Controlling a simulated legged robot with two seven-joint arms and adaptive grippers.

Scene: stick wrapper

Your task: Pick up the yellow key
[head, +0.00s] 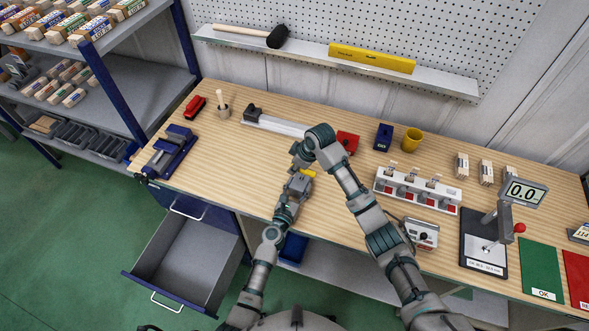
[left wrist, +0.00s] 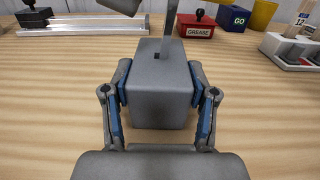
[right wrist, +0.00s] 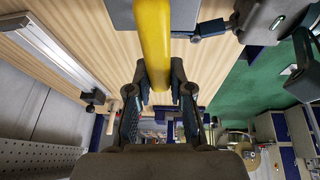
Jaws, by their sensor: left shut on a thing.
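The yellow key (head: 307,173) shows as a small yellow patch between my two grippers in the head view. In the right wrist view the yellow key (right wrist: 154,40) is a long yellow bar running between the fingers of my right gripper (right wrist: 160,90). The fingers lie close along both sides; whether they press on it I cannot tell. My left gripper (left wrist: 160,90) is shut on a grey block (left wrist: 158,105) with a small dark slot and a grey strip above it. The block also shows behind the key in the right wrist view (right wrist: 186,14).
The wooden workbench (head: 240,150) carries a red GREASE box (head: 348,142), a blue GO box (head: 383,137), a yellow cup (head: 412,139), a white rack (head: 415,190) and a digital gauge (head: 523,190). An open drawer (head: 190,268) juts out at the left front.

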